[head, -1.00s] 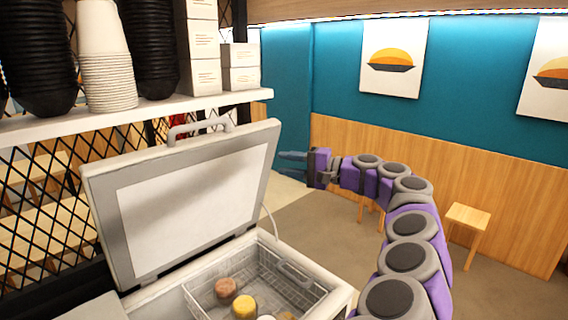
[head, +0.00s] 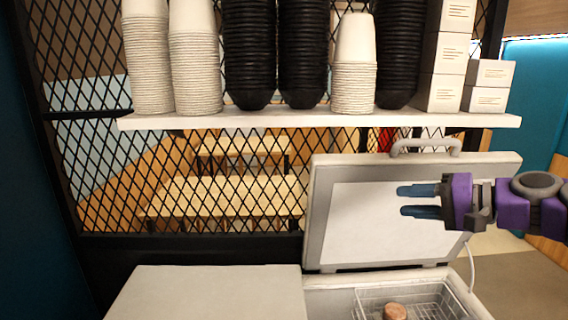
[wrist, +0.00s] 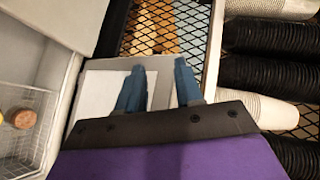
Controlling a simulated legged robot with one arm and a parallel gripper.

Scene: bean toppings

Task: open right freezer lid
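The right freezer lid (head: 330,215) stands raised, tilted back on its hinges, with a grey frame, a white inner panel and a handle (head: 425,147) on its top edge. The right freezer compartment below is open and shows a wire basket (head: 440,294) with a round brown item (head: 395,311). My gripper (head: 405,201) comes in from the right and overlaps the lid's inner panel in the head view. Its two blue fingers are apart with nothing between them. The wrist view shows the same spread fingers (wrist: 158,88) with the lid (wrist: 100,88) behind them.
A closed white freezer top (head: 205,292) lies left of the open compartment. A white shelf (head: 300,118) above holds stacked white cups (head: 193,65), black cups (head: 248,55) and boxes (head: 445,60). A black mesh screen (head: 80,175) stands behind.

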